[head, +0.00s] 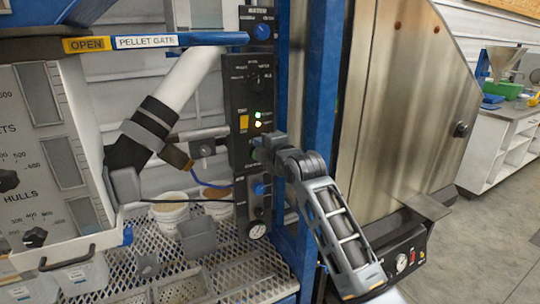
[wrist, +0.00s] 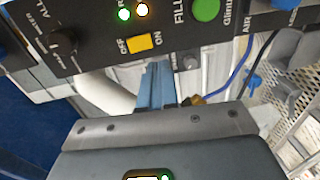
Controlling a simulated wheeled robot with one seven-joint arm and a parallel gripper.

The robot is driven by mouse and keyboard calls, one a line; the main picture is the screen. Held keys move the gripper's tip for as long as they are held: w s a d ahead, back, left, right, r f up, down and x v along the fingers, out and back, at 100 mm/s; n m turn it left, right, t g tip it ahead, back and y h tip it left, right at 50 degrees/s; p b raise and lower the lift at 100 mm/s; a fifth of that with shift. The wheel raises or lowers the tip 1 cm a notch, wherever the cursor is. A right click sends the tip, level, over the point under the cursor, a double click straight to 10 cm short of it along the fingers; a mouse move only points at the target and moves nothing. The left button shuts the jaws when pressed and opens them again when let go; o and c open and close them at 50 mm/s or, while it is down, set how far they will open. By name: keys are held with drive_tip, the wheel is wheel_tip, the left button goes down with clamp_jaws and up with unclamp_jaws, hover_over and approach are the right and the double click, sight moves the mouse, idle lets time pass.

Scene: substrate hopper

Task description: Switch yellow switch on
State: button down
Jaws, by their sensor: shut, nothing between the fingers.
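The yellow switch (head: 243,122) is a small rectangular rocker on the dark upright control panel (head: 238,75). In the wrist view the yellow switch (wrist: 139,43) lies between the labels OFF and ON. Which side is pressed cannot be told. My gripper (wrist: 156,68) has its blue fingers together with nothing held, and the tips appear just below the switch in the wrist view. Contact with the panel cannot be told. In the head view my gripper (head: 262,151) is at the panel, below and right of the switch, and partly hidden by the wrist.
Two small lights (head: 258,119) glow beside the switch. A green FILL button (wrist: 206,9) and black knob (wrist: 63,40) are nearby on the panel. A blue post (head: 323,90) stands close right.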

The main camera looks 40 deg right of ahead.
drive_tip(key=shift+f+b+v, duration=0.2)
drive_tip(key=shift+v, duration=0.95)
drive_tip(key=shift+f+b+v, duration=0.15)
drive_tip(key=shift+f+v, duration=0.1)
drive_tip(key=shift+v, duration=0.9)
drive_tip(key=s+a+f+m, duration=0.5)
drive_tip(key=s+a+f, duration=0.5)
drive_tip(key=a+f, duration=0.1)
drive_tip(key=s+a+f+m+y, duration=0.1)
drive_tip(key=s+a+f+m, duration=0.3)
drive_tip(key=s, duration=0.5)
drive_tip(key=s+a+f+m+y, duration=0.1)
drive_tip(key=s+a+f, duration=0.2)
drive_tip(key=s+a, duration=0.45)
drive_tip(key=s+r+m+y, duration=0.1)
drive_tip(key=s+r+m, duration=0.1)
drive_tip(key=s, duration=0.9)
drive_tip(key=s+a+r+m+g+y, duration=0.1)
drive_tip(key=s+r, duration=0.3)
drive_tip(key=s, duration=0.7)
drive_tip(key=shift+s+a+r+m+g+y, duration=0.3)
drive_tip(key=shift+m, duration=0.6)
